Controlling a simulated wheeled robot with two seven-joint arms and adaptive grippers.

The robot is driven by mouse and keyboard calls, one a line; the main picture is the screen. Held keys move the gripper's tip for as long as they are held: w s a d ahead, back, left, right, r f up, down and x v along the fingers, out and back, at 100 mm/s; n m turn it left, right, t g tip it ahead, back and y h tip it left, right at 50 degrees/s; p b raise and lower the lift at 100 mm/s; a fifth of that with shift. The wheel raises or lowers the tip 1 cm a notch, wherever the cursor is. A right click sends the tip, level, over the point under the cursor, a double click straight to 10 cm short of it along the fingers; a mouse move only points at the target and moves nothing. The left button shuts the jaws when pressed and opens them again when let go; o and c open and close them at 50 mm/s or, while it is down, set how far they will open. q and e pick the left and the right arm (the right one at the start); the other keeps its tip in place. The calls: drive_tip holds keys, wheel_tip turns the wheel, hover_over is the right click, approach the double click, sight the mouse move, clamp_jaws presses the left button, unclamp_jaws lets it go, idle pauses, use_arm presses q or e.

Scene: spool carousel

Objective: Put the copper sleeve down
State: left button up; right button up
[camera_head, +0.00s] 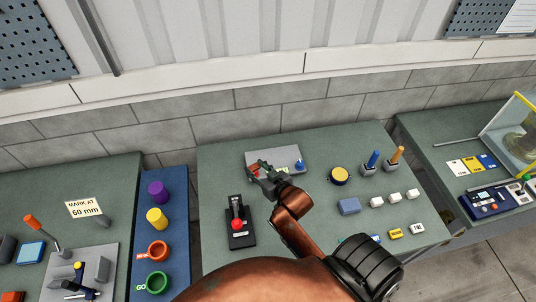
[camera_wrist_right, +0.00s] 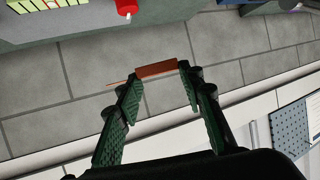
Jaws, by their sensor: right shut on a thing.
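The copper sleeve (camera_wrist_right: 157,69) is a short orange-brown piece that lies across the gap between my right gripper's fingertips in the right wrist view. A thin copper-coloured rod or wire sticks out past the left finger. My right gripper (camera_wrist_right: 158,76) is shut on the sleeve. In the head view the right gripper (camera_head: 260,172) is over the near left part of a grey plate (camera_head: 282,156) at the back of the middle table. Its height above the plate is hard to tell, and the sleeve is mostly hidden there. My left gripper is out of view.
The middle green table (camera_head: 290,237) has a red-knobbed lever (camera_head: 238,222) at left, a yellow round button (camera_head: 338,175), two handled tools (camera_head: 383,160) and several small blocks (camera_head: 377,202) at right. A blue strip (camera_head: 176,215) with coloured rings stands left.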

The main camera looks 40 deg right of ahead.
drive_tip(key=w+d+f, duration=0.4)
drive_tip(key=w+d, duration=0.1)
drive_tip(key=d, duration=0.2)
hover_over(265, 160)
drive_tip(key=s+a, duration=0.2)
wheel_tip(265, 160, down, 5)
drive_tip(key=shift+w+d+p, duration=0.15)
drive_tip(key=shift+p, duration=0.25)
wheel_tip(265, 160, down, 3)
drive_tip(key=shift+w+d+r, duration=0.1)
drive_tip(key=shift+f, duration=0.4)
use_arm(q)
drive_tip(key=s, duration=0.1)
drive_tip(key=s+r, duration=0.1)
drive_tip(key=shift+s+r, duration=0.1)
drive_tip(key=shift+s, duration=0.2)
use_arm(e)
drive_tip(key=shift+f, duration=0.1)
drive_tip(key=o, duration=0.7)
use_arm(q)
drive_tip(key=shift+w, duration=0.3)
use_arm(e)
drive_tip(key=shift+o, duration=0.2)
